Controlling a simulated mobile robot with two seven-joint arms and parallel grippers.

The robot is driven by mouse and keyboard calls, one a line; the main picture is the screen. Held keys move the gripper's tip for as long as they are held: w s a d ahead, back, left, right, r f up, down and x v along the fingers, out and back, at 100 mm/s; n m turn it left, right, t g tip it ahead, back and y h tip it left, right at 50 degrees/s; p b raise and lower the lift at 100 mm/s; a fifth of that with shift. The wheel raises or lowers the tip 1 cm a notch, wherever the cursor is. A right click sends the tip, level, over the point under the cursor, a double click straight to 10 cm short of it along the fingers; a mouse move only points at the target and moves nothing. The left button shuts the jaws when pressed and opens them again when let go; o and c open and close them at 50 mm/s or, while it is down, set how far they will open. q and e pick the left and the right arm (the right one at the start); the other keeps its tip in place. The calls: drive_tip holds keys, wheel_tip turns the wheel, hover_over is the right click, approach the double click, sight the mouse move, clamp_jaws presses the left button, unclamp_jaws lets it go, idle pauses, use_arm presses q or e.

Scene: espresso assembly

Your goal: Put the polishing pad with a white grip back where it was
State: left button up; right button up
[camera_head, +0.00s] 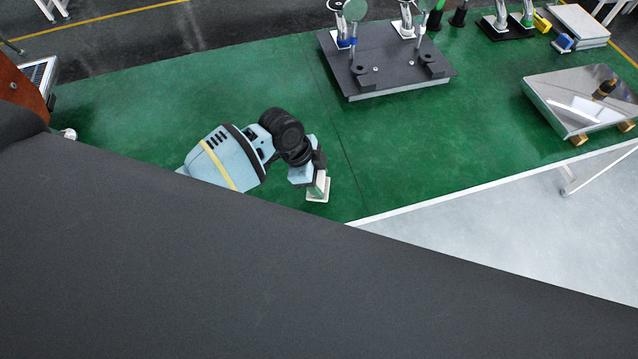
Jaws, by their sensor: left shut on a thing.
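The polishing pad with a white grip (318,192) is at the front middle of the green table, near its front edge. It looks upright, with its pale, flat base down. My left gripper (318,168) comes in from the left and is shut on the pad's grip, hiding its upper part. I cannot tell whether the base touches the table or is held just above it. My right gripper is not in view.
A dark fixture plate (385,68) with clamps stands behind the pad. A shiny metal block (575,95) is at the right. A small blue-and-white object (563,43) lies beside a white stack (580,24) at the back right. The green table (430,150) is clear between them. A large dark surface hides the lower view.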

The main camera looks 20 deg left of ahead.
use_arm(q)
drive_tip(key=shift+f, duration=1.75)
drive_tip(key=shift+f, duration=0.15)
drive_tip(key=o, duration=0.9)
